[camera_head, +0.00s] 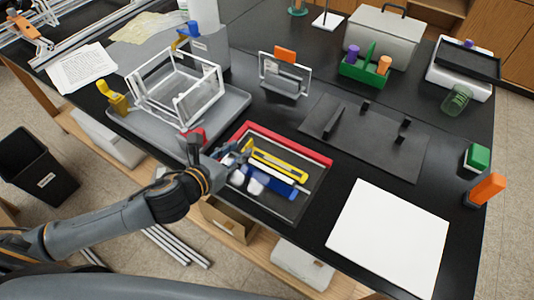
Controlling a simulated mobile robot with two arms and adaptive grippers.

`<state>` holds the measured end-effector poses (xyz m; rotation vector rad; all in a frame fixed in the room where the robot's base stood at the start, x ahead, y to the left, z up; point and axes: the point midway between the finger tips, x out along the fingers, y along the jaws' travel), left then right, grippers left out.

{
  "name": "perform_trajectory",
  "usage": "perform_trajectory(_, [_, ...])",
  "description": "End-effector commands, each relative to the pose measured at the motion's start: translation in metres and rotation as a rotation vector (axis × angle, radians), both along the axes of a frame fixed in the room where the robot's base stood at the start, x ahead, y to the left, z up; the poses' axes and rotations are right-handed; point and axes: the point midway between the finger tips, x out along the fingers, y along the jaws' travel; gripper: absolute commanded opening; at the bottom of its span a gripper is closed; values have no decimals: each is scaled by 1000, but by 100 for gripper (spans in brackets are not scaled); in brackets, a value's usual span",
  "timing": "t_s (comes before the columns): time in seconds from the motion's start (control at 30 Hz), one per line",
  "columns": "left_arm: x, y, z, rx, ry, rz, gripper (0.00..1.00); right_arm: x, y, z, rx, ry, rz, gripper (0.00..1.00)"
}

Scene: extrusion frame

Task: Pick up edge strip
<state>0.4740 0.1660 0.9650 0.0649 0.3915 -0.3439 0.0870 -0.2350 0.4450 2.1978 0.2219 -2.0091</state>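A dark shallow tray (297,205) holds several strips and small parts. A long red strip (290,143) lies along its far side. Yellow strips (278,160) and a blue piece (272,181) lie inside it, with white parts nearby. I cannot tell for sure which is the edge strip. My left gripper (231,158) is at the tray's left end, over or beside the parts there. Its fingers blend with these parts, so I cannot see whether it is open or holds anything. My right gripper is not in view.
A white extrusion frame (178,88) stands on a grey tray (235,107) behind my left gripper. A dark plate (370,145) with small blocks and a white sheet (388,238) lie to the right. A green caddy (362,71) stands farther back.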

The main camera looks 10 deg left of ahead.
Motion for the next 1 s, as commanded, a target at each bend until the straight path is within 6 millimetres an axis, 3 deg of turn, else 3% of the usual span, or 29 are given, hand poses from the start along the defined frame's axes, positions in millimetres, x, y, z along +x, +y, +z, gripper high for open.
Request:
perform_trajectory(0.5, [45, -16, -23, -1, 0, 0, 32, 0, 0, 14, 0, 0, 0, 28])
perform_trajectory(0.77, [47, -17, -25, 0, 1, -1, 32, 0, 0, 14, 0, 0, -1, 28])
perform_trajectory(0.93, [47, -17, -25, 0, 1, 0, 2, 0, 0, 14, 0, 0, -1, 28])
perform_trajectory(1.0, [47, -17, -25, 0, 1, 0, 0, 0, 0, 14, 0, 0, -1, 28])
